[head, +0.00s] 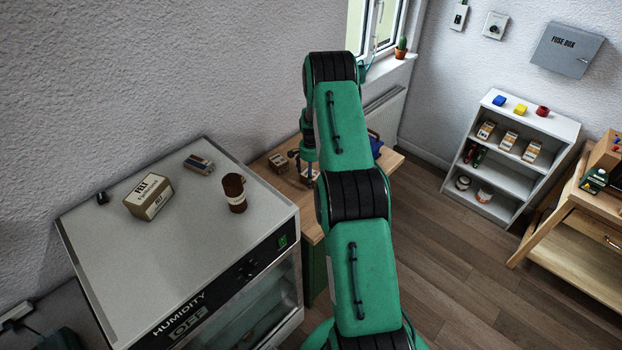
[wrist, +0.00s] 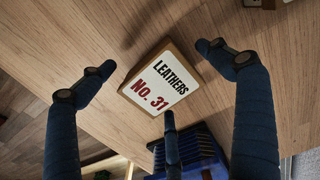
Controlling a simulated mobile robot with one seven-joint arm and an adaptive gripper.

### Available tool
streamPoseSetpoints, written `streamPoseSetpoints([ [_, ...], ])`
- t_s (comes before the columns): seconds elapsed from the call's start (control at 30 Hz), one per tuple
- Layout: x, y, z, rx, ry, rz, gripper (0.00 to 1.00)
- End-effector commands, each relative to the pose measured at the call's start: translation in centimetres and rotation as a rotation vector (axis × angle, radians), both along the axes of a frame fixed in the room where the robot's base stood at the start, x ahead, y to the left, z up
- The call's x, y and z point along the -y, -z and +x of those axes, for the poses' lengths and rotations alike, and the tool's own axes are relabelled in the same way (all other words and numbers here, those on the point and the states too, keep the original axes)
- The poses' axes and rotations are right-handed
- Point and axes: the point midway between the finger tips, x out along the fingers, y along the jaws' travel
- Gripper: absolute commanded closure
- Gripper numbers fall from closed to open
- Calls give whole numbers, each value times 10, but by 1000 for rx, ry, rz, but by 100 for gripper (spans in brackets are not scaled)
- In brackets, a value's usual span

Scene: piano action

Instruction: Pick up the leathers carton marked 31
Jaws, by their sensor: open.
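The leathers carton marked No. 31 (wrist: 160,82) is a small brown box with a white label, lying on the wooden bench top (wrist: 75,55) in the wrist view. Its label faces my camera. My gripper (wrist: 157,74) is open above it, with dark blue fingers spread on the left, right and lower sides. The lower fingertip overlaps the carton's edge in the picture; I cannot tell whether it touches. In the head view my gripper (head: 308,172) is over the bench behind the cabinet, and my arm hides much of that spot.
A blue bin (wrist: 195,150) stands just below the carton in the wrist view. Another small carton (head: 278,162) is on the bench, left of my gripper. The humidity cabinet (head: 110,245) holds a felt box (head: 148,196) and a brown jar (head: 234,193) on top. Shelves (head: 515,160) stand right.

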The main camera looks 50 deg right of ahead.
Motion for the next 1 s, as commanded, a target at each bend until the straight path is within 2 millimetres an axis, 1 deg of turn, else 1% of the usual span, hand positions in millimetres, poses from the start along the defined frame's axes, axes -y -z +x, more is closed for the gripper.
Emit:
streamPoseSetpoints([
  [0.57, 0, 1, 0, 0, 0, 0, 9],
  [0.6, 0, 1, 0, 0, 0, -1, 17],
  [0.67, 0, 1, 0, 0, 0, 0, 29],
  [0.7, 0, 1, 0, 0, 0, 0, 37],
  [0.77, 0, 1, 0, 0, 0, 0, 49],
  [0.8, 0, 1, 0, 0, 0, 0, 57],
  [0.83, 0, 1, 0, 0, 0, 0, 63],
  [0.87, 0, 1, 0, 0, 0, 0, 67],
  [1.0, 0, 1, 0, 0, 0, 0, 67],
])
